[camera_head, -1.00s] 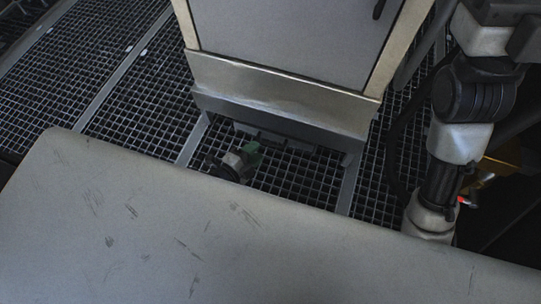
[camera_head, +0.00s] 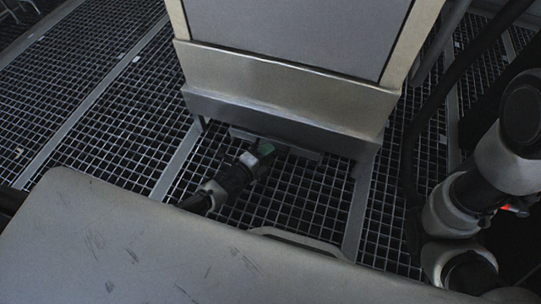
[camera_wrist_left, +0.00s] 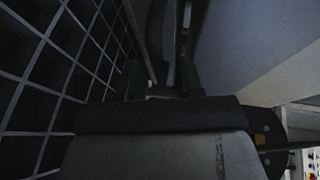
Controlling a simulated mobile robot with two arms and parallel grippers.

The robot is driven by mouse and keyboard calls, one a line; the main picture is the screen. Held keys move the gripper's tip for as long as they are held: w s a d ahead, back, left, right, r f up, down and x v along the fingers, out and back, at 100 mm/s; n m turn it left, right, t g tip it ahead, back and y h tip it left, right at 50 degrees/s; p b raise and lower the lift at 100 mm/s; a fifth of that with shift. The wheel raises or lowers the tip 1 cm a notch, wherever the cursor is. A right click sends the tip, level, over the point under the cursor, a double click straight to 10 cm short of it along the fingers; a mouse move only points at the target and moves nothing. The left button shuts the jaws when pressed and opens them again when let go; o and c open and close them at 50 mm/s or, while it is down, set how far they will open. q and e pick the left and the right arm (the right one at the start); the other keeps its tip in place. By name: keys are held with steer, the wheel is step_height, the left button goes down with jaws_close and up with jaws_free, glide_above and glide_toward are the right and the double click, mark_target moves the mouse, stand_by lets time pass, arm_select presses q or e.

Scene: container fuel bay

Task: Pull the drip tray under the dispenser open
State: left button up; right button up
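The dispenser (camera_head: 295,85) is a grey cabinet with a pale metal skirt. Under the skirt, a thin grey strip (camera_head: 303,151), which looks like the front of the drip tray, sits low above the floor grating. My left gripper (camera_head: 265,149), with green finger parts, is at this strip, near its middle. In the left wrist view its green fingers (camera_wrist_left: 160,77) show apart, with narrow dark and grey shapes between them. It is too dark to tell whether they grip the tray edge. My right gripper is outside the views; only right arm links show at the right.
Open metal grating (camera_head: 85,95) covers the floor, with clear room left of the dispenser. A dark hose (camera_head: 440,105) hangs right of the dispenser. A large scuffed grey surface (camera_head: 150,250) fills the lower foreground and hides part of the floor.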

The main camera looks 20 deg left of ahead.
arm_select(q)
steer(key=shift+b+x, duration=0.3)
steer(key=shift+x, duration=0.6)
steer(key=shift+c, duration=0.3)
jaws_close()
